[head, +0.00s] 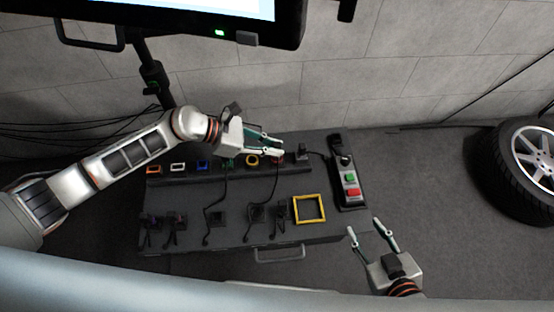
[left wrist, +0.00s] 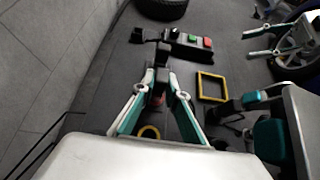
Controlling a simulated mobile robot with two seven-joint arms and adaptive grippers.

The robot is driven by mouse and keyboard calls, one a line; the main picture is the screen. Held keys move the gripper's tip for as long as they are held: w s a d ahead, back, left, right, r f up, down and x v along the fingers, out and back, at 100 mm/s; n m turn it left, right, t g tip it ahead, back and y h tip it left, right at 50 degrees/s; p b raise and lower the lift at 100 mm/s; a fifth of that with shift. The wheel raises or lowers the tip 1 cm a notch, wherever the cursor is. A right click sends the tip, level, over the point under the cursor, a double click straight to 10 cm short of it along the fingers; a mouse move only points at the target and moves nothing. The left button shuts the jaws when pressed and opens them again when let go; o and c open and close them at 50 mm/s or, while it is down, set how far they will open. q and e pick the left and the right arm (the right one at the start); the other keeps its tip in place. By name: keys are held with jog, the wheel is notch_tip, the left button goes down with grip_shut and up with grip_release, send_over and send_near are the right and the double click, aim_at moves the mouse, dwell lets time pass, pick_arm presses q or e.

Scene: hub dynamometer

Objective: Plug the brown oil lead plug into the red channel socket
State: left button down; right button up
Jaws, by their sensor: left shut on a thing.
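My left gripper (head: 281,147) is shut on a small dark plug (left wrist: 160,76) over the right part of the socket row. The plug's colour is too dark to make out, and the fingers mostly hide it in the head view. A thin dark lead runs down the bench from near the fingers. The red channel socket (left wrist: 160,103) shows as a red patch between my fingers in the left wrist view. It is mostly hidden in the head view, and I cannot tell whether the plug touches it. My right gripper (head: 364,226) is open and empty, right of the bench.
Orange (head: 153,169), white (head: 178,167), blue (head: 202,164) and yellow (head: 252,160) sockets line the bench. Dark plugs with leads rest in front. A yellow frame (head: 322,208) and button box (head: 350,185) lie right; a monitor (head: 190,22) hangs above.

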pick_arm(q)
jog(key=shift+f+b, duration=0.4)
jog(key=shift+f, duration=0.4)
pick_arm(e)
jog(key=shift+s+f, duration=0.45)
jog(key=shift+f, duration=0.35)
pick_arm(q)
jog(key=c, duration=1.9)
grip_release()
jog(key=shift+a, duration=0.1)
jog(key=v, duration=1.2)
